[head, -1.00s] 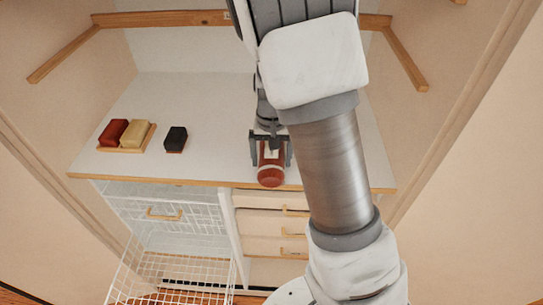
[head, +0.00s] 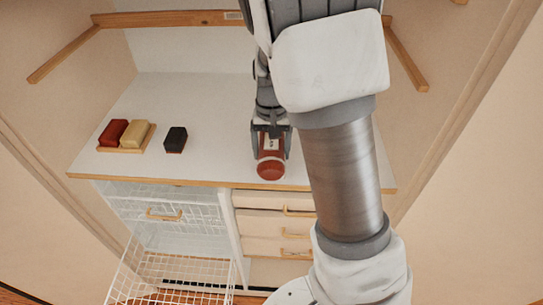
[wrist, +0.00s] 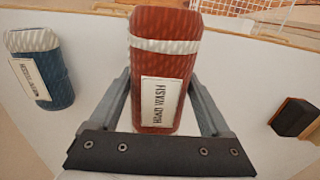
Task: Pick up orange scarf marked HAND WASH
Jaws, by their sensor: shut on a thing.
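The orange scarf (head: 270,168) is a rust-orange roll with a white band, near the front edge of the white counter. In the wrist view the orange scarf (wrist: 162,62) shows its white label reading HAND WASH. My gripper (head: 271,148) is shut on it, with one finger along each side. The fingers also show in the wrist view (wrist: 162,95). I cannot tell for sure whether the scarf is clear of the counter.
A blue roll with a white label (wrist: 42,70) lies left in the wrist view. A dark block (head: 176,139) and a wooden tray (head: 127,150) with a red and a yellow block are left on the counter (head: 215,115). A wire basket (head: 170,275) is pulled out below.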

